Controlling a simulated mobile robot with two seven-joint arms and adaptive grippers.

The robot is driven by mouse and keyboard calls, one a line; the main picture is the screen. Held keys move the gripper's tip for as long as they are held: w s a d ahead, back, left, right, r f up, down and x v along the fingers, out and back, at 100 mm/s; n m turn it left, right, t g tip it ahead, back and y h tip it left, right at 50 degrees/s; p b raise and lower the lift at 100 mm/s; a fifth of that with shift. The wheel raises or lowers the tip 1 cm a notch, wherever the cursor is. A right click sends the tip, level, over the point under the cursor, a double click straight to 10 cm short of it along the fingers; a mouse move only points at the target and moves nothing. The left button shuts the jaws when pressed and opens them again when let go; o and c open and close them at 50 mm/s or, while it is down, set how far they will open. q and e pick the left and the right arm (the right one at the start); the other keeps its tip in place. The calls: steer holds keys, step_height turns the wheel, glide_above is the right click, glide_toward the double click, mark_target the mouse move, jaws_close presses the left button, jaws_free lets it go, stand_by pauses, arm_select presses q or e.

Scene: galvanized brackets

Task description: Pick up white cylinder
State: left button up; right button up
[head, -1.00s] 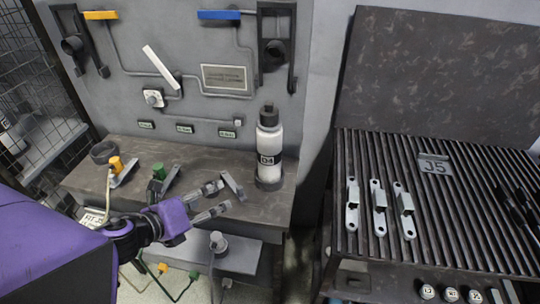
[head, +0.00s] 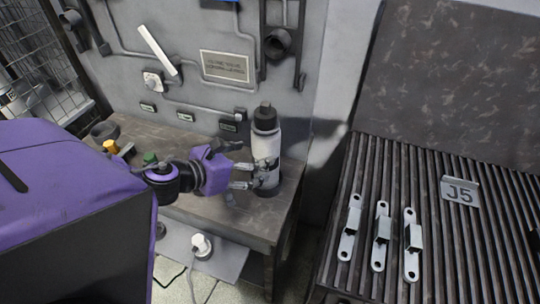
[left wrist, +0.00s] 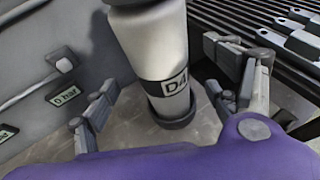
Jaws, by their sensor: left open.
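The white cylinder (head: 265,146) is bottle-like, with a black cap, a dark base and a dark band marked D4. My left gripper (head: 262,175) is open at the lower part of the cylinder, with a finger on each side in the wrist view. I cannot tell whether the fingers touch it; part of the band is hidden behind them in the head view. My right gripper is not in view.
A grey panel with pipes and a plaque (head: 225,67) rises behind the bench (head: 255,222). A gap separates the bench and rack.

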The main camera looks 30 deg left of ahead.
arm_select(q)
steer(key=shift+w, duration=0.1)
steer(key=shift+w+d, duration=0.15)
steer(key=shift+w, duration=0.15)
steer(key=x, duration=0.4)
steer(key=shift+w+d+r, duration=0.1)
steer(key=shift+w, duration=0.25)
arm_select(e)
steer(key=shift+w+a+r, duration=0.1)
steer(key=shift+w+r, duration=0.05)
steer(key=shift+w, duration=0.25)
arm_select(q)
steer(key=shift+c, duration=1.4)
steer(key=c, duration=1.7)
steer(key=shift+w+d+r, duration=0.1)
jaws_close()
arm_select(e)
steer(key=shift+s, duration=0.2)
